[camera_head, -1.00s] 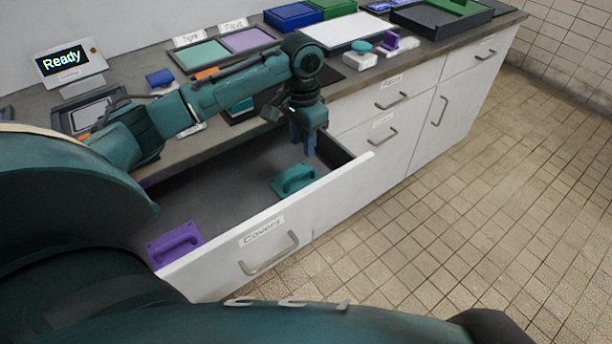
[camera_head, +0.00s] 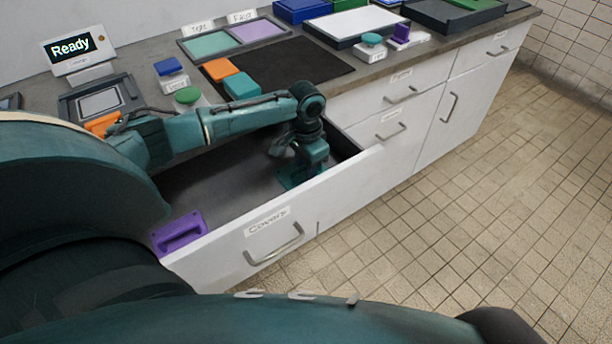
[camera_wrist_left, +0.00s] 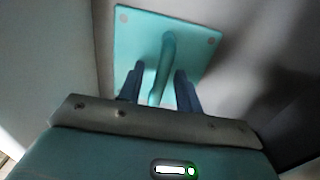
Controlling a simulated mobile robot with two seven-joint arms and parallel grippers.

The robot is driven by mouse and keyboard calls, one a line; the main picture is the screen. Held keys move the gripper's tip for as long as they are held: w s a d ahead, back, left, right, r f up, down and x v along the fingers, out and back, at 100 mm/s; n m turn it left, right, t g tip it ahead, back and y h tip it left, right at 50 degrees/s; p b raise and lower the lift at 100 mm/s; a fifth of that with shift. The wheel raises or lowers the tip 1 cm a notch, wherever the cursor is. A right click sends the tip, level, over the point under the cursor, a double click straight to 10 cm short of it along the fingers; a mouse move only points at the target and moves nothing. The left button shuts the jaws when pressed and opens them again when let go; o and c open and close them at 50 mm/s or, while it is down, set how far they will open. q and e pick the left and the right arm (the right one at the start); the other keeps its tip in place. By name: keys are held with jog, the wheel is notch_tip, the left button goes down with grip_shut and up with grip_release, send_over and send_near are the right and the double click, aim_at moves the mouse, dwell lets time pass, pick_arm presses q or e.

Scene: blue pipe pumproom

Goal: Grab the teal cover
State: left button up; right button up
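The teal cover (camera_head: 289,177) lies flat in the open drawer labelled Covers (camera_head: 228,238), mostly hidden under my left gripper in the head view. In the left wrist view the teal cover (camera_wrist_left: 196,35) is a square plate with a raised handle. My left gripper (camera_wrist_left: 160,88) is open there, with one blue finger on each side of the handle and a gap to each. In the head view my left gripper (camera_head: 297,172) points down at the cover; its fingers are hardly visible. My right gripper is not clearly in view.
A purple cover (camera_head: 179,232) lies at the near left of the drawer. The drawer's white front and dark side walls surround the gripper. On the counter above are a dark mat (camera_head: 300,68), orange (camera_head: 220,69) and teal blocks (camera_head: 241,85), and a Ready display (camera_head: 72,47).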

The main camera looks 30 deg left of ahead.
pick_arm(q)
jog(key=shift+c, duration=0.4)
grip_shut()
jog(key=shift+r, duration=0.15)
